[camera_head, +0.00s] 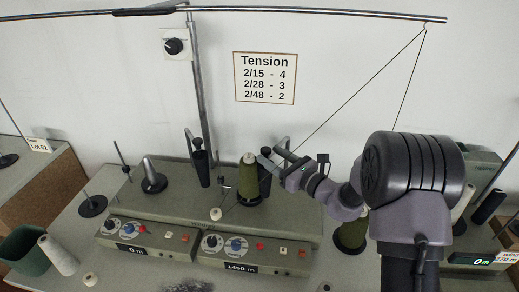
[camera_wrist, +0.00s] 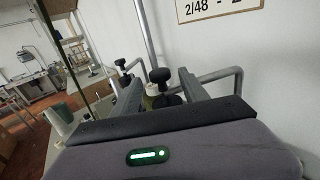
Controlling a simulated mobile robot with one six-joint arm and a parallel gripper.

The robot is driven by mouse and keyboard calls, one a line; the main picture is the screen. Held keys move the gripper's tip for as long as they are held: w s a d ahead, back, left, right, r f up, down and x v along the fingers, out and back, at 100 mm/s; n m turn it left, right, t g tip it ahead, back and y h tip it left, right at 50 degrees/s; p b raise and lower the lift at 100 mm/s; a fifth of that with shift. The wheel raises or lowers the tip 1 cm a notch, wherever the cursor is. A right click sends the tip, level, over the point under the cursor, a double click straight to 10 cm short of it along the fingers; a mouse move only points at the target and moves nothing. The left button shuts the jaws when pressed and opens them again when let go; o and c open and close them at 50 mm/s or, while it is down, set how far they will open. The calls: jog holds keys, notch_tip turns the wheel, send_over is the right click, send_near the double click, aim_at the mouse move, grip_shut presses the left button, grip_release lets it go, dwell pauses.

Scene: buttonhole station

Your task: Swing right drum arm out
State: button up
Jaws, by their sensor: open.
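The two-head winder (camera_head: 215,225) stands on the table in the head view. Its right head carries an olive yarn cone (camera_head: 248,178). A dark upright part, perhaps the right drum arm's grip, shows just right of the cone, partly hidden by my gripper (camera_head: 272,153). My gripper is at the upper right of the cone, jaws apart. In the wrist view, a black knob (camera_wrist: 160,75) on a dark stem lies between the open fingers (camera_wrist: 158,88); contact cannot be told.
A thread guide bar (camera_head: 300,10) runs overhead, with threads slanting down near my arm. Control panels (camera_head: 255,250) line the winder's front. Another olive cone (camera_head: 350,235) stands beneath my arm. A green bin (camera_head: 25,250) and white cone (camera_head: 58,255) are at left.

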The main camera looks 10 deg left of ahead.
jog(key=x, duration=0.6)
jog(key=shift+b, duration=0.3)
grip_shut()
dwell(1.0)
